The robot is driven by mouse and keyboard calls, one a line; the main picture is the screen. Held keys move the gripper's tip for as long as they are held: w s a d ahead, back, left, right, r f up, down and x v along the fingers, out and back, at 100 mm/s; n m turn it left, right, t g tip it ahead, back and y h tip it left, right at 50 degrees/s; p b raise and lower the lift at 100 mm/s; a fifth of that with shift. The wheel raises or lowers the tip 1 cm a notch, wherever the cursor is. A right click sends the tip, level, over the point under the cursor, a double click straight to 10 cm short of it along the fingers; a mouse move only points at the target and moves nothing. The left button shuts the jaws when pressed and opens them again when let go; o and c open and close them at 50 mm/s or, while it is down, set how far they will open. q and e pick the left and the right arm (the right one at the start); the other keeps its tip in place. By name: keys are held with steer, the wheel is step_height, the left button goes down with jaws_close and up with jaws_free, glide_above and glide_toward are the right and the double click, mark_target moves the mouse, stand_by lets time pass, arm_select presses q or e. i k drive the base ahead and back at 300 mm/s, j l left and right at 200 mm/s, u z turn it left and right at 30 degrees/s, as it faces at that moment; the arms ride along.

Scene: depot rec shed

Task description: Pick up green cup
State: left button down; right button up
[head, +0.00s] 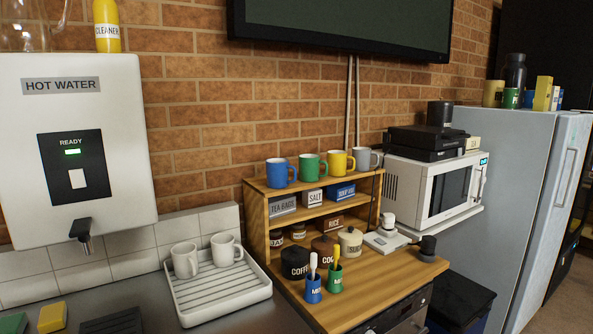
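The green cup (312,167) stands upright on the top of a small wooden shelf unit (254,222). A blue cup (280,173) stands to its left and a yellow cup (340,162) to its right. A grey cup (366,159) is at the right end of the same row. Neither of my grippers shows in the head view.
A white drying tray (222,307) with two white mugs is left of the shelf. A hot water heater (105,165) hangs at left. A microwave (430,186) and fridge (525,190) are at right. Jars (295,263) crowd the counter below the shelf.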

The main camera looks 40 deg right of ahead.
mark_target(309, 164)
steer(key=k+l+u, duration=0.15)
steer(key=l, duration=0.3)
steer(key=k+l+u, duration=0.2)
steer(key=l, duration=0.2)
steer(key=k+l, duration=0.1)
steer(key=l, duration=0.35)
steer(key=k+l, duration=0.15)
steer(key=l, duration=0.25)
steer(key=k+l+u, duration=0.1)
steer(key=l, duration=0.35)
steer(key=k+l, duration=0.15)
steer(key=l, duration=0.25)
